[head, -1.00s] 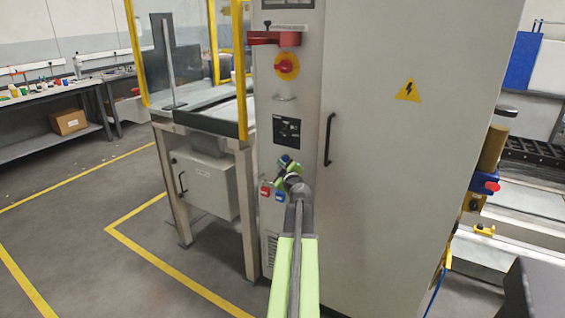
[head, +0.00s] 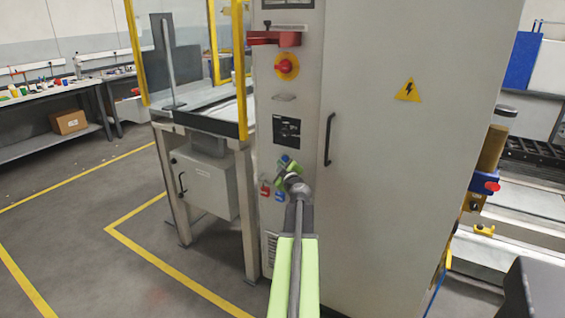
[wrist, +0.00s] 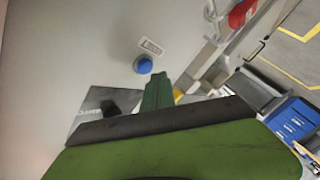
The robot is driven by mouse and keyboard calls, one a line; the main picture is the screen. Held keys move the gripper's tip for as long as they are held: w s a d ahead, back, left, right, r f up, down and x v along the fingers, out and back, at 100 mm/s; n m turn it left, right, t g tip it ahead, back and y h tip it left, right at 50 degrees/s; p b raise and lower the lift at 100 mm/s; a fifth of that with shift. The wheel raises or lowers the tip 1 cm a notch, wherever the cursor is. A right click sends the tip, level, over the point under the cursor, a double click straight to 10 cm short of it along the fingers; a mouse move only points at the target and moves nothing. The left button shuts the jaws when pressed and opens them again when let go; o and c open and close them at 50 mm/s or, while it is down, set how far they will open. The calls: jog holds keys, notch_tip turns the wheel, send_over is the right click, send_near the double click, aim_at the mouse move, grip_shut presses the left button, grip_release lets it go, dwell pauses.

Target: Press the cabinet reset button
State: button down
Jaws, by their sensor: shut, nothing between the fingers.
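A round blue button (wrist: 143,65) sits on the pale cabinet face in the wrist view, beside a small label too blurred to read. In the head view a small blue spot (head: 284,159) shows at my gripper's tip, below a black panel. My gripper (wrist: 157,82) is shut and empty. Its green tip is just below and right of the blue button in the wrist view. I cannot tell whether they touch. In the head view my gripper (head: 288,174) is in front of the cabinet's (head: 400,180) narrow left panel, and my wrist partly hides that area.
A red knob on a yellow disc (head: 286,66) is higher on the panel. A red socket (head: 265,191) and a blue socket (head: 280,196) sit just below my gripper. A black door handle (head: 329,139) is to the right. A framed machine table stands left; open floor lies beyond.

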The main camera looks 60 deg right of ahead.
jog(key=shift+d, duration=0.4)
jog(key=shift+d, duration=0.45)
dwell(0.5)
dwell(0.3)
jog(key=shift+a, duration=0.9)
jog(key=a, duration=0.5)
dwell(0.5)
